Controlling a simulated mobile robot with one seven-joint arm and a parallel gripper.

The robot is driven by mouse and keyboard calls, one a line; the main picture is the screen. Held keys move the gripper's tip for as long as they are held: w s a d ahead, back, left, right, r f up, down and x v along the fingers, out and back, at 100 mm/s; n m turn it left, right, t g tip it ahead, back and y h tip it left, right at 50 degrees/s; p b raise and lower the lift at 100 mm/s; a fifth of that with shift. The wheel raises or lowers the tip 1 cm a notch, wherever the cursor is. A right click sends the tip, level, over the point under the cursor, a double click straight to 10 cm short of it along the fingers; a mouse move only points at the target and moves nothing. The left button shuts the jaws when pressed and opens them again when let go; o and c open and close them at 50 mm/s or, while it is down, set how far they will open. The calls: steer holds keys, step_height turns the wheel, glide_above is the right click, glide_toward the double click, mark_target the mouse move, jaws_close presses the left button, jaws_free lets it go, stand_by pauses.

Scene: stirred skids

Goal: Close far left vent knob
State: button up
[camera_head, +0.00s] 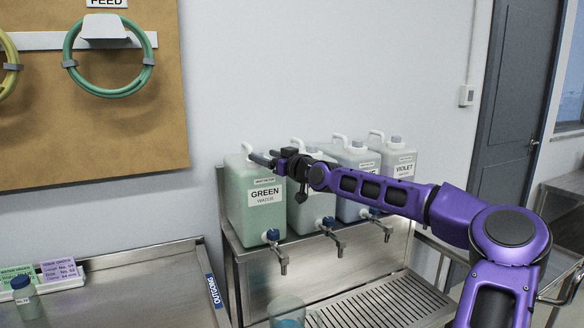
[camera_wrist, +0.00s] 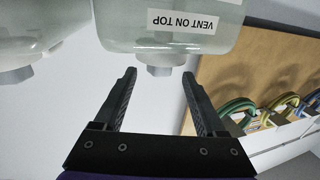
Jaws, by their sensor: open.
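The far left jug, labelled GREEN (camera_head: 241,205), stands on the metal stand. Its grey vent knob (camera_wrist: 165,70) shows in the wrist view below an upside-down "VENT ON TOP" label. My gripper (camera_head: 262,157) is at the top of this jug, reaching in from the right. In the wrist view my gripper (camera_wrist: 160,77) is open and empty, with one fingertip on each side of the knob and a gap on both sides. I cannot tell how far the knob is turned.
Other jugs stand to the right, including one labelled VIOLET (camera_head: 399,160); a neighbour's knob (camera_wrist: 15,75) shows in the wrist view. Blue-topped taps (camera_head: 272,236) stick out in front. A clear beaker (camera_head: 287,308) stands below. A pegboard with hoses (camera_head: 110,55) hangs at left.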

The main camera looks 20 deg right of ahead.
steer(key=v, duration=1.3)
